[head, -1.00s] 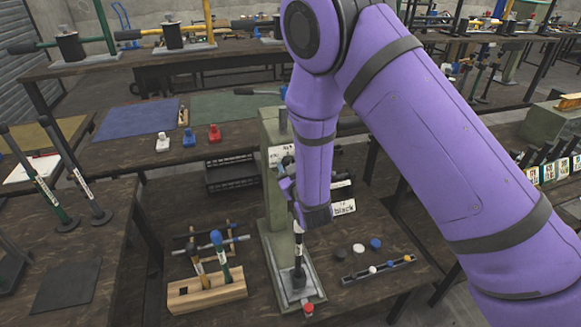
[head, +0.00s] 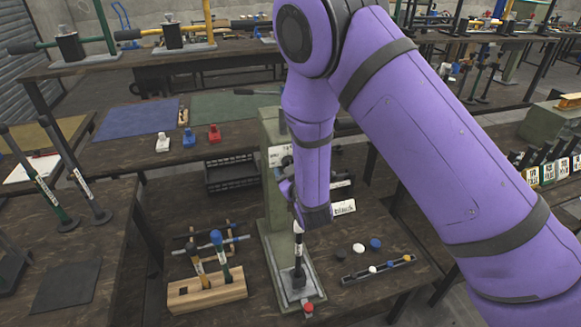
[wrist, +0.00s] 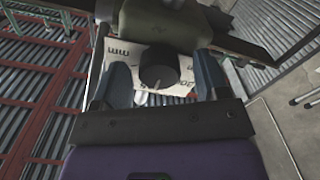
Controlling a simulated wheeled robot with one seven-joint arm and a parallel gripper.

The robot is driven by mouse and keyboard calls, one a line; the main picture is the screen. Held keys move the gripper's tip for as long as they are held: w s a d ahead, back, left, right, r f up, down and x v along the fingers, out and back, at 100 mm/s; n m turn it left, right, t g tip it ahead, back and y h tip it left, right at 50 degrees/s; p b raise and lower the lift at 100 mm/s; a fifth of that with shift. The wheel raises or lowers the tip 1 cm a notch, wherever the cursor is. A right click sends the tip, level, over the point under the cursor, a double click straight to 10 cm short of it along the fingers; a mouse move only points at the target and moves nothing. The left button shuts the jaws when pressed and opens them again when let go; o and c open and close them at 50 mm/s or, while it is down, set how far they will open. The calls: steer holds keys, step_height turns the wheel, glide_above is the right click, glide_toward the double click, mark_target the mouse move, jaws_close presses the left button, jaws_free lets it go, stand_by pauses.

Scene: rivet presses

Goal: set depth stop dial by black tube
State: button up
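The press with a pale green column (head: 273,215) stands on the middle bench, below and left of my purple arm. In the wrist view, its black round dial (wrist: 159,70) sits on a white plate with printed markings (wrist: 125,62). My gripper (wrist: 163,82) is open, with one blue-grey finger on each side of the dial and a gap visible between the fingers and the dial. In the head view my gripper (head: 287,190) is small and partly hidden by my arm beside the column. A card reading "black" (head: 344,208) shows right of my wrist. I cannot make out a black tube clearly.
A wooden block with tools (head: 207,292) stands left of the press. Loose caps, one blue (head: 375,244), and a dark strip with small pieces (head: 378,270) lie right. A red knob (head: 308,308) is at the press base's front. Red, blue and white pieces lie behind.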

steer(key=v, duration=1)
steer(key=shift+s, duration=0.4)
steer(key=shift+d, duration=0.1)
